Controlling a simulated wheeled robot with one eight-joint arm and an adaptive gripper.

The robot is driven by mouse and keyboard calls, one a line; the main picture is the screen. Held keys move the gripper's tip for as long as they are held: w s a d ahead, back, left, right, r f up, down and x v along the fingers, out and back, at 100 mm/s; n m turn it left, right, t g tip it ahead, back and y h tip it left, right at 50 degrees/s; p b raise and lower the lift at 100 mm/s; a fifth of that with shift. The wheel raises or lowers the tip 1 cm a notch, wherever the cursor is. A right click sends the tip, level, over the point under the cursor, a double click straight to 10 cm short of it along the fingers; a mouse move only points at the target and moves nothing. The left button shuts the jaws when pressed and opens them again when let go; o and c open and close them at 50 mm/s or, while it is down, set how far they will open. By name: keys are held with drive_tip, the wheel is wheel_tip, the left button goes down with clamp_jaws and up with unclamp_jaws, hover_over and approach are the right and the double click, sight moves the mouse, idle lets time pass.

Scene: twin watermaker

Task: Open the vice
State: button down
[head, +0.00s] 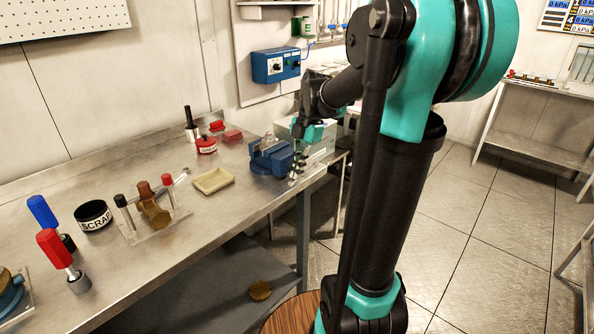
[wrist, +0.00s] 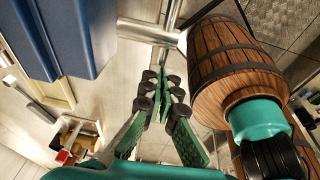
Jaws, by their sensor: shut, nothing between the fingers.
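The blue vice (head: 271,156) stands at the right end of the metal bench. In the wrist view, its blue body (wrist: 75,35) fills the top left. A bare metal screw (wrist: 148,32) sticks out from it to the right, with a thin metal handle bar (wrist: 171,22) across its end. My gripper (head: 295,176) is at the front right of the vice, beside the bench edge. In the wrist view, my gripper (wrist: 165,92) is shut and empty, with its tips near the handle bar. I cannot tell whether they touch it. The vice jaws' gap is not clear.
A cream tray (head: 212,181) lies left of the vice. A tool stand (head: 150,212), a scrap tub (head: 94,215) and red- and blue-handled tools are farther left. A blue control box (head: 275,66) hangs on the wall behind. Floor is open at right.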

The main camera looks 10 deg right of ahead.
sight(293, 181)
drive_tip(key=shift+s+a+f+t+h, duration=0.2)
drive_tip(key=shift+a+f+t+h, duration=0.1)
drive_tip(key=shift+t+h, duration=0.3)
idle(0.5)
drive_tip(key=shift+s+a+f+t+h, duration=0.15)
drive_tip(key=shift+f+t+h, duration=0.15)
drive_tip(key=shift+h, duration=0.25)
drive_tip(key=shift+s+a+f+t+h, duration=0.1)
drive_tip(key=shift+f+t+h, duration=0.15)
drive_tip(key=shift+h, duration=0.3)
drive_tip(key=t+h, duration=0.1)
drive_tip(key=f+t+h, duration=0.1)
drive_tip(key=h, duration=0.1)
drive_tip(key=shift+a+f+t, duration=0.15)
drive_tip(key=shift+f+t, duration=0.1)
drive_tip(key=t+h, duration=0.1)
drive_tip(key=f+t+h, duration=0.1)
drive_tip(key=shift+w+f+h, duration=0.1)
drive_tip(key=shift+f+h, duration=0.15)
drive_tip(key=shift+h, duration=0.15)
drive_tip(key=shift+w+d+f+t+h, duration=0.1)
drive_tip(key=shift+d+f+t+h, duration=0.15)
drive_tip(key=shift+t+h, duration=0.3)
drive_tip(key=shift+w+d+f+t+h, duration=0.1)
drive_tip(key=shift+f+t+h, duration=0.25)
drive_tip(key=shift+h, duration=0.3)
drive_tip(key=shift+w+d+f, duration=0.1)
drive_tip(key=shift+d+f, duration=0.15)
drive_tip(key=shift+f, duration=0.15)
drive_tip(key=shift+d+f, duration=0.1)
